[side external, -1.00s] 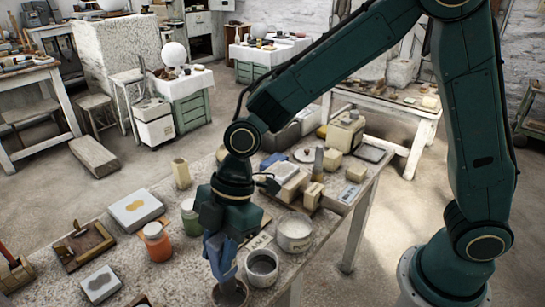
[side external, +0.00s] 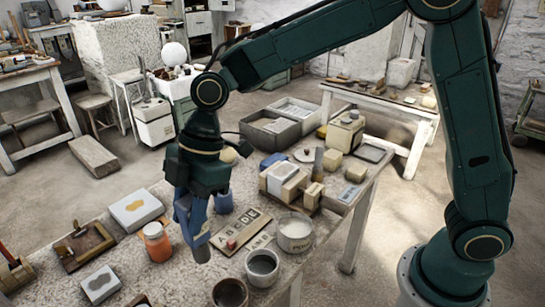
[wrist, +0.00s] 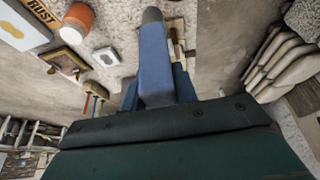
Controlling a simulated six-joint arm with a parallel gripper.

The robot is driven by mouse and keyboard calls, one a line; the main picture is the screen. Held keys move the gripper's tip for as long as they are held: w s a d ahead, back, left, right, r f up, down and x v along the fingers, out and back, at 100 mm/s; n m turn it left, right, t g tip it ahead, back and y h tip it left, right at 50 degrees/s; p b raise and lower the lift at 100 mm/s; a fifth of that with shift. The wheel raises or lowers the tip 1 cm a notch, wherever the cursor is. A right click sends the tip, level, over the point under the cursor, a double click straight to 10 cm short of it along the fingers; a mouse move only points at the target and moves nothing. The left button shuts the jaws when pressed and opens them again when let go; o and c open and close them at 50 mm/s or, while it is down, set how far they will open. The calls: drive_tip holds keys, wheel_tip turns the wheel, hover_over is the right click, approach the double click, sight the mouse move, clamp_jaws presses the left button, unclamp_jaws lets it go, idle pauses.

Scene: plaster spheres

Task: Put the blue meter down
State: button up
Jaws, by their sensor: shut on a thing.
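My gripper (side external: 189,220) is shut on the blue meter (wrist: 154,55). In the wrist view the meter sticks out past my fingers as a long blue body with a dark grey end. In the side view its grey end (side external: 202,252) points down at the table (side external: 185,283), left of the grey-filled cup. I cannot tell whether it touches the tabletop. My blue fingers and the meter look alike, so the grip itself is partly hidden.
A grey-filled cup (side external: 262,267), a dark cup (side external: 230,294) and a white tub (side external: 295,233) stand to the right. A lettered board (side external: 243,230) lies behind. An orange jar (side external: 157,242) stands to the left.

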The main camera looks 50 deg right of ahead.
drive_tip(key=shift+w+d+r, duration=0.95)
drive_tip(key=shift+w+r, duration=1.4)
drive_tip(key=shift+r, duration=1)
wheel_tip(320, 180, down, 20)
drive_tip(key=shift+f, duration=0.2)
drive_tip(key=o, duration=1.1)
drive_tip(key=shift+c, duration=0.2)
drive_tip(key=shift+r, duration=0.1)
drive_tip(key=v, duration=1.2)
